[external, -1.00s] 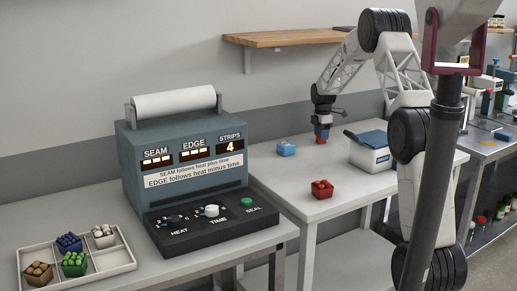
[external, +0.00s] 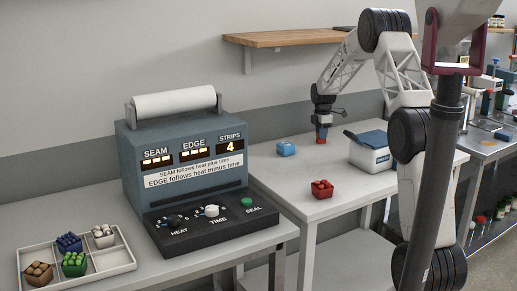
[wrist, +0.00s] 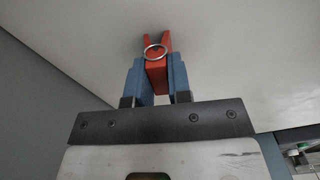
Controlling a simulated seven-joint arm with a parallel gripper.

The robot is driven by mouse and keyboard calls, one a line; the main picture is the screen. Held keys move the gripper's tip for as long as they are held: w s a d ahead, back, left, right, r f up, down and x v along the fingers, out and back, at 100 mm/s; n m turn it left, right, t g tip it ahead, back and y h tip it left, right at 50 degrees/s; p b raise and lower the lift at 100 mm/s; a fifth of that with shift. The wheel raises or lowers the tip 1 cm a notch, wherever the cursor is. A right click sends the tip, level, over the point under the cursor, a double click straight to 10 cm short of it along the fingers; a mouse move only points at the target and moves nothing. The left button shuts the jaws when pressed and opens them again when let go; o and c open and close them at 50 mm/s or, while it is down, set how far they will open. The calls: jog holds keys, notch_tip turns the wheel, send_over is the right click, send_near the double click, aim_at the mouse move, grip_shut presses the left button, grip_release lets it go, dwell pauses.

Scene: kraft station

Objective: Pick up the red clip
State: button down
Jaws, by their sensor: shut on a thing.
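The red clip (wrist: 156,72) is between the blue fingers of my gripper (wrist: 155,80) in the wrist view, with a metal ring at its middle and two prongs beyond the fingertips. My gripper is shut on it. In the external view my gripper (external: 322,125) points down at the back of the right table, and the red clip (external: 321,135) shows just below the fingers. I cannot tell whether the clip touches the tabletop.
A blue block-like item (external: 286,148) stands left of my gripper. A white box with a blue lid (external: 371,156) stands to the right. A red container of red pieces (external: 321,189) is in front. The blue-grey sealing machine (external: 185,160) stands on the left table. Bare tabletop (external: 275,180) lies between.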

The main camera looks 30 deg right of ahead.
jog(key=shift+r, duration=0.1)
jog(key=shift+r, duration=0.8)
notch_tip(320, 180, up, 2)
jog(key=s+a, duration=0.2)
jog(key=s, duration=0.3)
jog(key=s+a, duration=0.1)
jog(key=s, duration=0.4)
jog(key=s+a+r, duration=0.1)
jog(key=s+a, duration=0.1)
jog(key=s, duration=0.3)
jog(key=shift+a+r, duration=0.1)
jog(key=shift+a, duration=0.25)
dwell(0.4)
